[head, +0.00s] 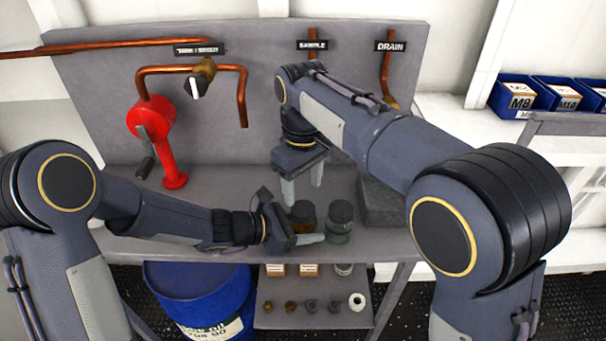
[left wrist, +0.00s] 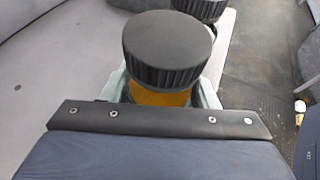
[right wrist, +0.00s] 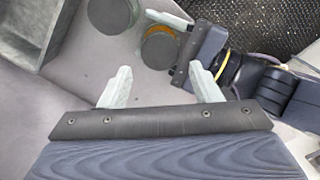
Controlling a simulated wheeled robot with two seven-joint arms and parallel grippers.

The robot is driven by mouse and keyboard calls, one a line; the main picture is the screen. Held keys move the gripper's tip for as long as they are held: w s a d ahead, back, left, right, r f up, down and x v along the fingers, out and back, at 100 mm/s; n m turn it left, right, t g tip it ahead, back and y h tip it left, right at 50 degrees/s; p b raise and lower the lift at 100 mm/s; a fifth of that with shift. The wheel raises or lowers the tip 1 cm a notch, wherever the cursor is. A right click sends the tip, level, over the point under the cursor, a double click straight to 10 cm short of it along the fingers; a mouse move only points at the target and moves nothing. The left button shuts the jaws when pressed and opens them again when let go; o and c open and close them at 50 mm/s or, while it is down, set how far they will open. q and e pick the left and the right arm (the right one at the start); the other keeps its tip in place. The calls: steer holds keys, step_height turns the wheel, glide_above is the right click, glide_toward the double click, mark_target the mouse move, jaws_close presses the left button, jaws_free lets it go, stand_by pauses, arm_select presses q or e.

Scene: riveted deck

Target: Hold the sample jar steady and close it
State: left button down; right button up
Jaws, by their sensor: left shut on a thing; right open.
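The sample jar (head: 303,216), amber with a black ribbed lid (left wrist: 166,48), stands upright near the front edge of the bench. My left gripper (head: 305,230) is shut on its body from the left; the lid sits on top, and whether it is screwed tight I cannot tell. In the right wrist view the lid (right wrist: 160,50) shows with an amber rim around it. My right gripper (head: 302,190) is open and empty, fingers down, above and behind the jar; its spread fingers (right wrist: 161,88) do not touch the lid.
A second dark-lidded jar (head: 340,220) stands just right of the held one. A grey block-like tray (head: 382,205) is farther right. A red hand pump (head: 160,145) and copper pipes (head: 243,100) stand at the back left. A blue drum (head: 200,295) is below the bench.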

mark_target(303, 208)
step_height(303, 208, down, 6)
steer(key=shift+r, duration=0.15)
stand_by(0.3)
steer(key=c, duration=0.8)
steer(key=shift+c, duration=0.3)
steer(key=o, duration=1.2)
steer(key=shift+c, duration=0.2)
steer(key=shift+r, duration=0.1)
arm_select(q)
steer(key=shift+c, duration=2.3)
jaws_free()
arm_select(e)
step_height(303, 208, up, 12)
